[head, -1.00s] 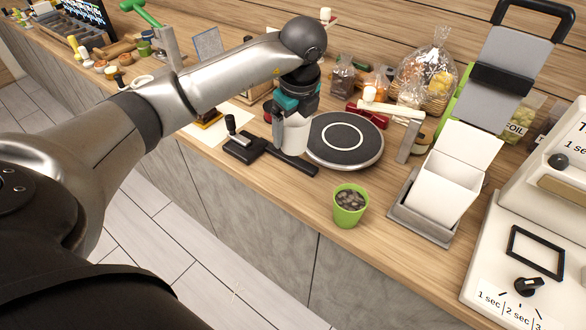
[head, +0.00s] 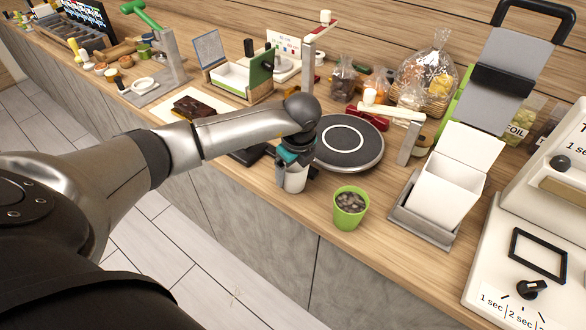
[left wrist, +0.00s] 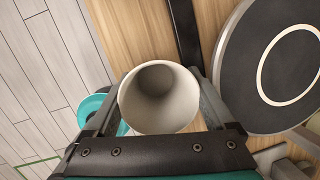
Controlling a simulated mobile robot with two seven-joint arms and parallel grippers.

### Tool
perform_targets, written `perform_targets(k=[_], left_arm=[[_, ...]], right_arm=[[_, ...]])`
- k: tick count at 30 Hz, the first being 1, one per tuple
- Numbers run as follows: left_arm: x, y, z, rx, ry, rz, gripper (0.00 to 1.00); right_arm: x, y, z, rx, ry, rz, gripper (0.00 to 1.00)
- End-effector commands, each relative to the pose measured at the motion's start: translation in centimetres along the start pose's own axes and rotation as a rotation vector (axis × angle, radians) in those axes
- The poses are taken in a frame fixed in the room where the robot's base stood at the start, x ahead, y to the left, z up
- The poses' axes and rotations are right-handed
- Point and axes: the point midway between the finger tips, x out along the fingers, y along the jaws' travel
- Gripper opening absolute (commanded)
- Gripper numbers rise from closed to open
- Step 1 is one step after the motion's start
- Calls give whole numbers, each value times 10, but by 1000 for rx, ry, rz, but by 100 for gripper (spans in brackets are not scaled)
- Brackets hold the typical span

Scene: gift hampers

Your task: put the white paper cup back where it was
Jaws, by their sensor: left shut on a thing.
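The white paper cup (head: 295,183) is upright between the fingers of my left gripper (head: 293,172), near the front edge of the counter. My left gripper is shut on it. In the left wrist view the cup (left wrist: 160,98) shows its open, empty-looking mouth between the fingers. I cannot tell whether its base touches the wooden counter (head: 318,207). My right gripper is not in view.
A round black turntable (head: 343,160) lies just behind and right of the cup. A green pot with dark stones (head: 349,207) stands to its right near the front edge. A white open box (head: 445,190) sits further right.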

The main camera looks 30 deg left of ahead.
Motion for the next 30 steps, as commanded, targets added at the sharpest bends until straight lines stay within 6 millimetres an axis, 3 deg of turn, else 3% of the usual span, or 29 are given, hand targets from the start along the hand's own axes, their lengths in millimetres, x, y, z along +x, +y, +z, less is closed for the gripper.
perform_targets(k=[5,6,8,20,30], left_arm=[[4,0,-1,0,0,0,0],[3,0,-1,0,0,0,91],[3,0,-1,0,0,0,98],[-6,-1,0,0,0,-2,100],[-74,-1,0,1,0,-5,100]], right_arm=[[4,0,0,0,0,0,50],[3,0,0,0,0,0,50],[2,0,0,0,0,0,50],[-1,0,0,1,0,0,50],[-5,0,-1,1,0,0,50]])
